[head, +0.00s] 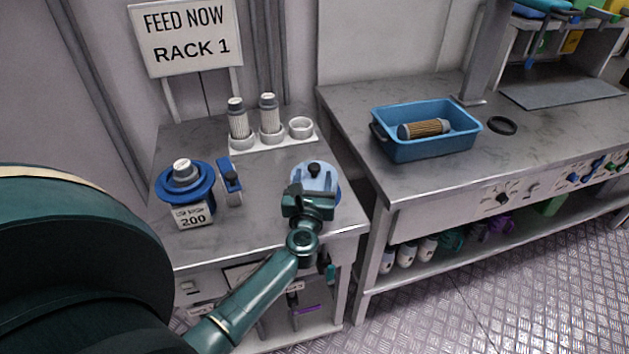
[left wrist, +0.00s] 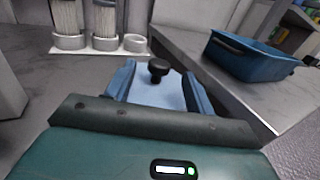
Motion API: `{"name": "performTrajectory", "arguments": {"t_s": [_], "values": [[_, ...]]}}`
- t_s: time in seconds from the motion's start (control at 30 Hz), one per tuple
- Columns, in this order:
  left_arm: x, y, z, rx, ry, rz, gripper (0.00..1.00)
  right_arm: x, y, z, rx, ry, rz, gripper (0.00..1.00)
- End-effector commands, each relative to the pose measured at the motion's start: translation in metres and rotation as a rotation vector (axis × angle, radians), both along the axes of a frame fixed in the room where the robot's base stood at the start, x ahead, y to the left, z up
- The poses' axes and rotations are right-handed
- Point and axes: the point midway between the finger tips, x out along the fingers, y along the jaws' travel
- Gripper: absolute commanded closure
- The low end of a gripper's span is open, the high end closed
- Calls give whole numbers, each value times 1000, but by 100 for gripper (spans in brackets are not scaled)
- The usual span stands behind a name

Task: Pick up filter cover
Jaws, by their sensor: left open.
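The filter cover (head: 325,178) is a light blue disc with a black knob on top, lying on the left table near its right edge. In the left wrist view the cover (left wrist: 150,92) and its black knob show ahead, between my two blue fingers. My left gripper (head: 311,187) is open over the near side of the cover, with the knob just beyond it. The gripper hides the cover's near part, and I cannot tell whether the fingers touch it. My right gripper is not in view.
A blue filter housing (head: 172,186) labelled 200 and a blue tool (head: 229,180) stand left of the cover. Behind is a white rack (head: 243,146) with two filters and an empty ring. A blue bin (head: 425,150) holding a brown filter sits on the right bench.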

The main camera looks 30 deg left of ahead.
Motion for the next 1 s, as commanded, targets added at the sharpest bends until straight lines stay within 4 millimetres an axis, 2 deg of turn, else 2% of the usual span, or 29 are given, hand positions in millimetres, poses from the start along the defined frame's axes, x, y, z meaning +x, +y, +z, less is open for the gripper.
{"name": "performTrajectory", "arguments": {"t_s": [0.03,0.2,0.47,1.0], "values": [[8,5,5,3,-2,0,46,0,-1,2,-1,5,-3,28],[25,14,2,1,0,0,46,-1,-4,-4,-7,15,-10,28],[26,14,1,0,0,0,46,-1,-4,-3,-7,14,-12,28],[26,14,1,0,0,-1,89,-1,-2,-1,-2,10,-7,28]]}}
